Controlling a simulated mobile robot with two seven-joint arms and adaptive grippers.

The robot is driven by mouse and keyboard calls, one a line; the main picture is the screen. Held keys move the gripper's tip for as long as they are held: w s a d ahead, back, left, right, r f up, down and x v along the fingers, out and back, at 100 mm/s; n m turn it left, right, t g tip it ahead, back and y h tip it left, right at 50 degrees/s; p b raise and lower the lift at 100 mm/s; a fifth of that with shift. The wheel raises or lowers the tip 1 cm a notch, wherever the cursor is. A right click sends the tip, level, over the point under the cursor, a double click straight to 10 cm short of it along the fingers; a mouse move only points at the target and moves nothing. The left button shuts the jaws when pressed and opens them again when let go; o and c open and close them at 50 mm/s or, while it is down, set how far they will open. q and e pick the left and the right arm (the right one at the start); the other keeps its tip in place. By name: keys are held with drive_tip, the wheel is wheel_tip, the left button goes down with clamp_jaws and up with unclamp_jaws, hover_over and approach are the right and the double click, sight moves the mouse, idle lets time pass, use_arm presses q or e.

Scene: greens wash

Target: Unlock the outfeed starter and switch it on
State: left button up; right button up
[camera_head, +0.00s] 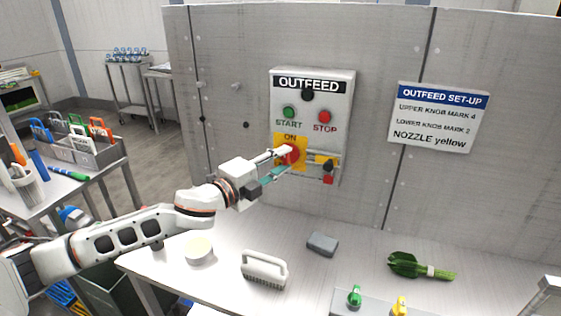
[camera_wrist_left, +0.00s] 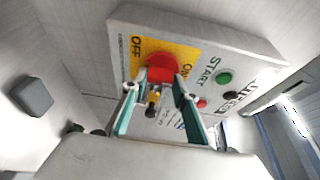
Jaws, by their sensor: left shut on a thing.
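The outfeed starter box (camera_head: 345,88) is fixed to a grey wall panel, with a green START button (camera_head: 289,112), a red STOP button (camera_head: 325,117) and a black knob (camera_head: 307,94). Low on it, a red switch knob (camera_head: 293,153) sits on a yellow ON/OFF plate (camera_head: 290,138); the knob also shows in the wrist view (camera_wrist_left: 160,68). My left gripper (camera_head: 280,160) is shut on the red knob, its fingers hiding part of it. The knob's setting is unclear. A black and red piece, perhaps a padlock (camera_head: 328,178), hangs right of the plate by a yellow part (camera_head: 322,160).
A set-up sign (camera_head: 438,118) is on the wall to the right.

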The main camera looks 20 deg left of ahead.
idle(0.4)
use_arm(q)
drive_tip(key=o, duration=1.1)
drive_tip(key=shift+d, duration=0.1)
drive_tip(key=shift+s+f, duration=0.1)
drive_tip(key=shift+s, duration=0.1)
drive_tip(key=v, duration=1.1)
drive_tip(key=shift+s+a, duration=0.25)
drive_tip(key=shift+s, duration=0.1)
